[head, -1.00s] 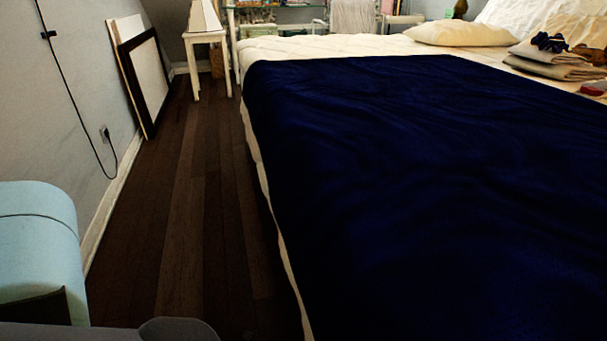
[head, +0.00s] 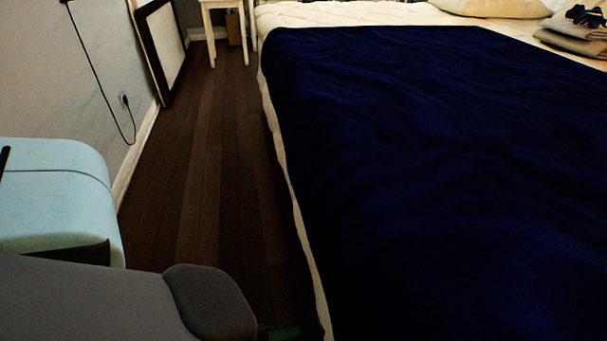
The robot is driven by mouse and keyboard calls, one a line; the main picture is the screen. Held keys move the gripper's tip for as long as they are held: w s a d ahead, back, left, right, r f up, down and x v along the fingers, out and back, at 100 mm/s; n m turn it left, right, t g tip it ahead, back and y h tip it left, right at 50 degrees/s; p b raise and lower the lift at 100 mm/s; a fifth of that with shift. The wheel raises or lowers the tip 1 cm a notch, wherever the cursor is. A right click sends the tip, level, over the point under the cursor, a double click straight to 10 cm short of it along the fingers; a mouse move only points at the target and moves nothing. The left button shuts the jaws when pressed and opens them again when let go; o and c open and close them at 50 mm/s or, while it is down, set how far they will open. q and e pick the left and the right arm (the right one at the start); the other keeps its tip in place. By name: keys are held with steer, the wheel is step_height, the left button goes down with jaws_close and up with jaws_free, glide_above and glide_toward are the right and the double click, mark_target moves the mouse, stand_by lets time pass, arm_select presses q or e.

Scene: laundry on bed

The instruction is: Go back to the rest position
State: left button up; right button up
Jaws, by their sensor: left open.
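My left arm shows as a grey shape at the bottom left of the head view. A small dark part of my left gripper (head: 281,331) shows at the bottom edge, low beside the near side of the bed. Most of it is cut off or in shadow, and I see nothing held in it. My right gripper is out of view. The bed (head: 330,14) fills the right side, with a dark blue blanket (head: 430,150) spread over its white cover.
A light blue rounded piece (head: 60,190) stands at the left. A dark wood floor strip (head: 215,150) runs clear between wall and bed. A framed panel (head: 165,45) leans on the wall near a white stool (head: 222,5). A pillow (head: 490,8) and folded cloths (head: 575,42) lie on the bed.

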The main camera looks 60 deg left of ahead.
arm_select(q)
steer(key=shift+v, duration=0.85)
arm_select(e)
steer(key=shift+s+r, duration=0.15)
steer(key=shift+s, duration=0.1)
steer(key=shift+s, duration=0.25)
